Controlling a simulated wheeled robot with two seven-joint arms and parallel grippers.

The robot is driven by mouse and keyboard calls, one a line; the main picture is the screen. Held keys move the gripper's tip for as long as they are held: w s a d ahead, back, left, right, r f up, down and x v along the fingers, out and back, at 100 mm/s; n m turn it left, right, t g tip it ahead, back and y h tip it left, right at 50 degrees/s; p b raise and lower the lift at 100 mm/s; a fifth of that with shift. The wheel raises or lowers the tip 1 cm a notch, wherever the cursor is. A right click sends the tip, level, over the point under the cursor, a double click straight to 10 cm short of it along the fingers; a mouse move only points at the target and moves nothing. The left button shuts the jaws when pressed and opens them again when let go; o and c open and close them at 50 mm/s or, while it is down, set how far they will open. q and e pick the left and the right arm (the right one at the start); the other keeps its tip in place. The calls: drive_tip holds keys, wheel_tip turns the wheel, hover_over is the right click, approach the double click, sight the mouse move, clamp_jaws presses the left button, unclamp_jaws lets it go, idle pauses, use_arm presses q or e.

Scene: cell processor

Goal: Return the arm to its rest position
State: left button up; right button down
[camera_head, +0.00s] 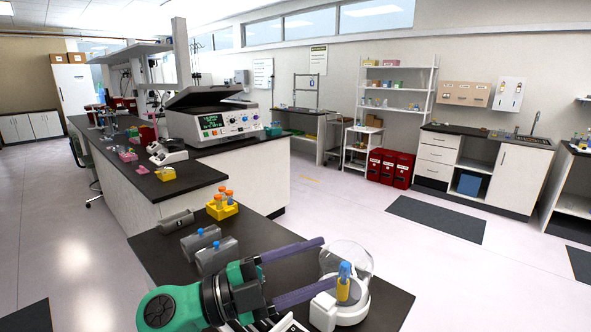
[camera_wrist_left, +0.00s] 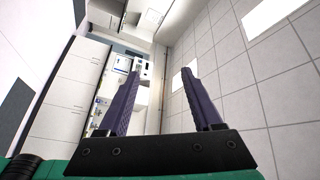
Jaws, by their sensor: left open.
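My left gripper (camera_head: 328,262) reaches in from the bottom left on its green arm. Its two purple fingers are apart, with nothing between them. In the left wrist view the open fingers (camera_wrist_left: 160,72) also hold nothing and point toward the ceiling and upper wall. In the head view they show over the near end of the dark bench, beside a small white round device (camera_head: 352,312) with a clear domed lid (camera_head: 350,256). A yellow tube with a blue cap (camera_head: 343,288) stands in the device. I cannot tell the exact gap between fingers and device. My right gripper is out of view.
Two grey blocks (camera_head: 217,256) with blue-topped parts and a yellow rack (camera_head: 222,210) of orange-capped tubes stand on the bench left of the device. A large instrument (camera_head: 212,118) with a raised lid is farther back.

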use_arm(q)
drive_tip(key=w+a+r+n+t+y, duration=0.2)
drive_tip(key=w+a+n+t+y, duration=0.5)
drive_tip(key=a+n+t, duration=0.55)
drive_tip(key=a+f+n+g+y, duration=0.1)
drive_tip(key=a+f+n+y, duration=0.45)
drive_tip(key=f, duration=0.25)
drive_tip(key=a+f+n+g+y, duration=0.2)
drive_tip(key=a+f+n+y, duration=0.2)
drive_tip(key=f+n+y, duration=0.3)
drive_tip(key=s+a+f+g, duration=0.2)
drive_tip(key=s+f+g, duration=1)
drive_tip(key=s+f, duration=0.9)
wheel_tip(320, 180, down, 26)
drive_tip(key=s+g, duration=0.2)
drive_tip(key=s+a+f+m, duration=0.1)
drive_tip(key=s+a+f, duration=0.2)
drive_tip(key=s+f, duration=0.8)
drive_tip(key=s, duration=0.4)
drive_tip(key=shift+s+a+f+g+h, duration=0.15)
drive_tip(key=shift+s+f+g+h, duration=0.15)
drive_tip(key=shift+f+g+h, duration=0.1)
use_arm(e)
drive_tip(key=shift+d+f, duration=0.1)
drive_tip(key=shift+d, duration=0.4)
